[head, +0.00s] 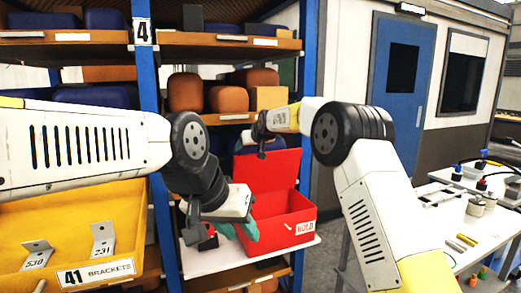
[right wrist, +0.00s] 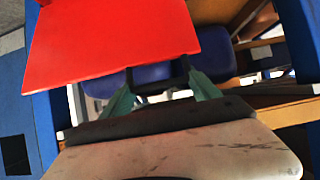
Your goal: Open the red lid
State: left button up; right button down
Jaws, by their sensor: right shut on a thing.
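The red box (head: 283,229) with a "HOLD" label sits on a light shelf board in the head view. Its red lid (head: 272,171) stands raised, roughly upright at the back of the box. The lid fills the upper left of the right wrist view (right wrist: 115,42). My right gripper (right wrist: 160,88) has its green fingers at both ends of a dark handle (right wrist: 185,66) at the lid's edge and is shut on it. My left gripper (head: 243,231) is at the box's front left side, its green fingers pointing down; their gap is unclear.
A small black and red object (head: 208,239) is left of the box. A yellow bin (head: 75,225) of brackets stands at left. A blue rack post (head: 163,225) is close to my left arm. A white table (head: 462,215) with small parts is at right.

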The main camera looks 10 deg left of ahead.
jog(key=shift+w+a, duration=0.1)
jog(key=shift+w, duration=0.05)
jog(key=shift+c, duration=0.9)
grip_release()
jog(key=shift+f, duration=0.1)
jog(key=v, duration=0.8)
